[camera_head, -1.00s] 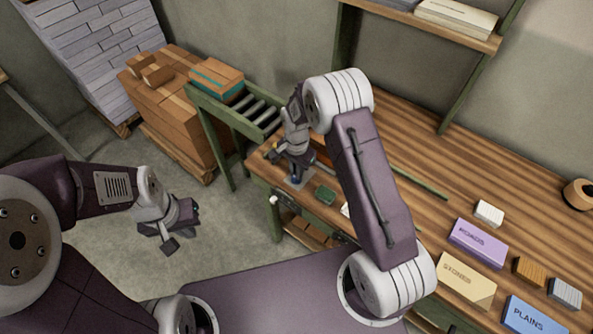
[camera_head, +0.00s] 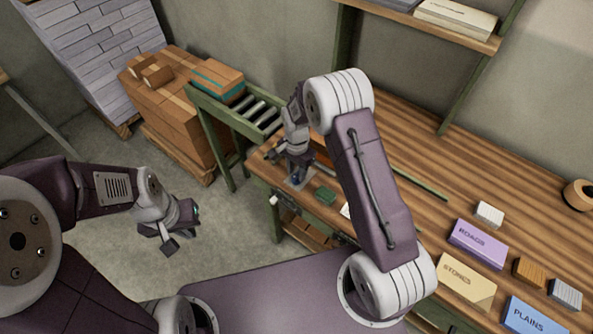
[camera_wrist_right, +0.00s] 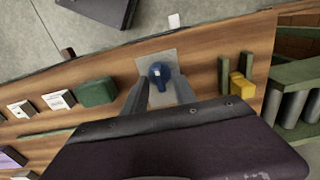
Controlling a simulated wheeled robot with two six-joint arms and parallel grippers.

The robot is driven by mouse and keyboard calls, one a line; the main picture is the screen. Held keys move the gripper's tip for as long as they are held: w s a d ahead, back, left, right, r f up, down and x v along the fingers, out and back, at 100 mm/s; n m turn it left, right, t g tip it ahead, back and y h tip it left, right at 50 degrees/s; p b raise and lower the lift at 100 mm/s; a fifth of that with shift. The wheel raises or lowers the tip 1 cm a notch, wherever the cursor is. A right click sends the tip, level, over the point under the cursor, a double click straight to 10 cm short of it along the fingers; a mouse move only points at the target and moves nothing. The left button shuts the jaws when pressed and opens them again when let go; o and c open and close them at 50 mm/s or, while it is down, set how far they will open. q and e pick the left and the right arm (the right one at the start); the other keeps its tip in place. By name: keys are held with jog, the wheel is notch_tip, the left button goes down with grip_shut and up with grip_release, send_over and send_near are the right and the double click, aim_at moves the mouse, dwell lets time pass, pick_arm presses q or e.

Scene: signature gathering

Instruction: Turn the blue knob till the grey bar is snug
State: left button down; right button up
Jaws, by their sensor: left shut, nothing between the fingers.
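The blue knob (camera_wrist_right: 158,74) stands on a light metal plate (camera_wrist_right: 170,52) near the bench edge in the right wrist view. The plate also shows in the head view (camera_head: 297,184), with the knob partly hidden there. My right gripper (camera_wrist_right: 161,92) is open, its two grey fingers apart, one on each side at the knob. I cannot tell whether they touch it. It also shows in the head view (camera_head: 290,165). My left gripper (camera_head: 182,230) is shut and empty over the floor, away from the bench. I cannot make out the grey bar for certain.
A green block (camera_wrist_right: 97,91) lies left of the plate in the right wrist view; a yellow piece (camera_wrist_right: 241,87) and dark green posts stand to its right. A roller conveyor (camera_head: 250,110) adjoins the bench. Labelled boxes, including a purple one (camera_head: 478,244), lie farther along it.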

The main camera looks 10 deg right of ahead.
aim_at(297, 174)
notch_tip(297, 174, up, 9)
jog(key=b, duration=0.1)
dwell(0.5)
